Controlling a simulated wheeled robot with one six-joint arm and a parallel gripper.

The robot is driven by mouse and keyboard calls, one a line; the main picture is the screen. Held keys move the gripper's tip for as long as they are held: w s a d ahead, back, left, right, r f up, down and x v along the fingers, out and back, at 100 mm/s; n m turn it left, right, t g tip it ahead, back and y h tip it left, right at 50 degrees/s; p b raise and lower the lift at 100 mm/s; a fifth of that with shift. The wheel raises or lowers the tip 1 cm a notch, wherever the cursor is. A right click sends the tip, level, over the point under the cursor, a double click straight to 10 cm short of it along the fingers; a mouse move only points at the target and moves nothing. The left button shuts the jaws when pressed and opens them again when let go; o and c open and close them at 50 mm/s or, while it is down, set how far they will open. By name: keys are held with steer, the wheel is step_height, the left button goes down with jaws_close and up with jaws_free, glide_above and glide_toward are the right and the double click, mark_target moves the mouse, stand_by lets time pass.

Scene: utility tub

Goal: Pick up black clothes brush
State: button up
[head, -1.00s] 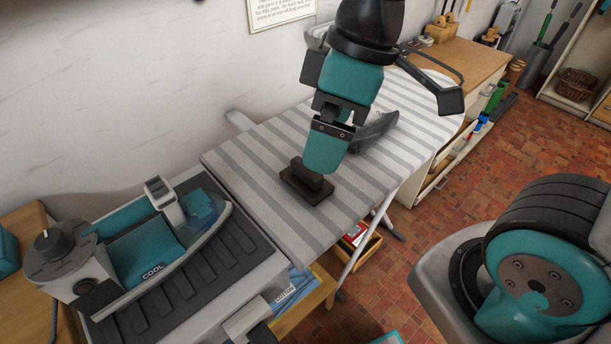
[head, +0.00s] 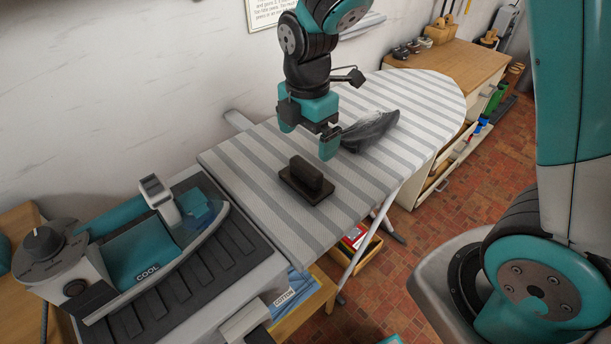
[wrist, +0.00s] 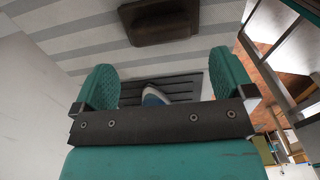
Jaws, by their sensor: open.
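The black clothes brush (head: 307,180) stands on the striped ironing board (head: 250,149), near its left end, with a raised block handle on a wider flat base. It also shows at the top middle of the wrist view (wrist: 160,20), beyond the fingertips. My gripper (head: 309,140) is above the board, behind the brush in the head view. Its two teal fingers (wrist: 160,85) are spread wide with nothing between them, and they are apart from the brush.
A teal and grey iron (head: 135,250) sits on a ribbed stand to the left. The white wall (head: 100,90) runs close behind the board. A wooden-topped cabinet (head: 455,62) stands beyond it.

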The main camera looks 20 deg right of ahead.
mark_target(306, 165)
step_height(306, 165, down, 8)
steer(key=shift+s+a+f+p, duration=0.1)
steer(key=shift+a+f+p, duration=0.05)
steer(key=shift+p, duration=0.3)
steer(key=c, duration=0.8)
step_height(306, 165, up, 20)
